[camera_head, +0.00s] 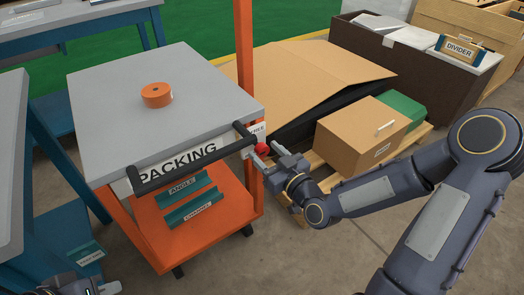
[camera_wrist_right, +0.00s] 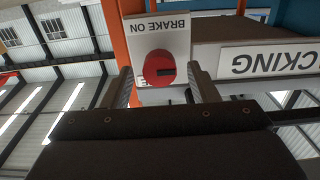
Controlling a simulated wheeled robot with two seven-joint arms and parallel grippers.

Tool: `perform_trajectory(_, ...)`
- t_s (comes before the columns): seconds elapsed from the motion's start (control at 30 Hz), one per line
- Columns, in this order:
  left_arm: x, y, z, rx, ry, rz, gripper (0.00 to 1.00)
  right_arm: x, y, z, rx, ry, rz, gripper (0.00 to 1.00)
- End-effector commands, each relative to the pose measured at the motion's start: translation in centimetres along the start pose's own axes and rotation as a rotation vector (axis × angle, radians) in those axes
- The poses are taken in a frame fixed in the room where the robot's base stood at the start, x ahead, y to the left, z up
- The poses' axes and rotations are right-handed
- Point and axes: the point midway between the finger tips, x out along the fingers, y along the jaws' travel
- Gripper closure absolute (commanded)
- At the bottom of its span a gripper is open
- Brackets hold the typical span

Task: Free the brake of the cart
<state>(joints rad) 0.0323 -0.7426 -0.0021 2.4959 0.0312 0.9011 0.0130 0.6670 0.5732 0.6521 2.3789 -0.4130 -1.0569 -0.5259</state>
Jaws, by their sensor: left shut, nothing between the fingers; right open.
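The cart has a grey top (camera_head: 150,105), an orange frame, a black push handle (camera_head: 190,155) and a PACKING sign. A red brake knob (camera_head: 261,148) is at its right front corner. In the right wrist view the knob (camera_wrist_right: 158,68) is round with a dark slot, on a white plate (camera_wrist_right: 172,28) whose upside-down text reads BRAKE ON. My right gripper (camera_head: 258,157) is open, with one finger on each side of the knob in the wrist view; contact cannot be told. My left gripper (camera_head: 98,289) is shut and empty at the bottom edge, mostly cut off.
An orange tape roll (camera_head: 157,95) lies on the cart top. Teal ANGLE and CHANNEL parts (camera_head: 190,198) sit on the lower shelf. A pallet with cardboard boxes (camera_head: 355,135) stands to the right. A blue-legged bench (camera_head: 12,150) borders the left. Floor is clear in front.

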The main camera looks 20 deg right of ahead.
Motion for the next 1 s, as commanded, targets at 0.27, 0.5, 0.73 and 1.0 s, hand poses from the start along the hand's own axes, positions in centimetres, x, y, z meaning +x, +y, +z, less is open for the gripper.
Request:
perform_trajectory(0.27, 0.3, -0.1, 0.2, 0.0, 0.0, 0.0, 1.0, 2.5, 0.0, 0.0, 0.0, 0.0, 0.0, 0.46)
perform_trajectory(0.5, 0.3, -0.1, 0.2, 0.0, -0.001, 0.0, 1.0, 2.6, 0.0, 0.0, 0.0, -0.001, 0.0, 0.46)
perform_trajectory(0.73, 0.3, -0.1, 0.2, 0.0, -0.001, 0.0, 1.0, 2.5, 0.0, 0.0, -0.001, -0.001, 0.0, 0.75)
perform_trajectory(1.0, 0.3, -0.2, 0.2, 0.0, 0.0, 0.0, 1.0, 2.5, 0.0, 0.0, 0.004, -0.001, 0.0, 0.91)
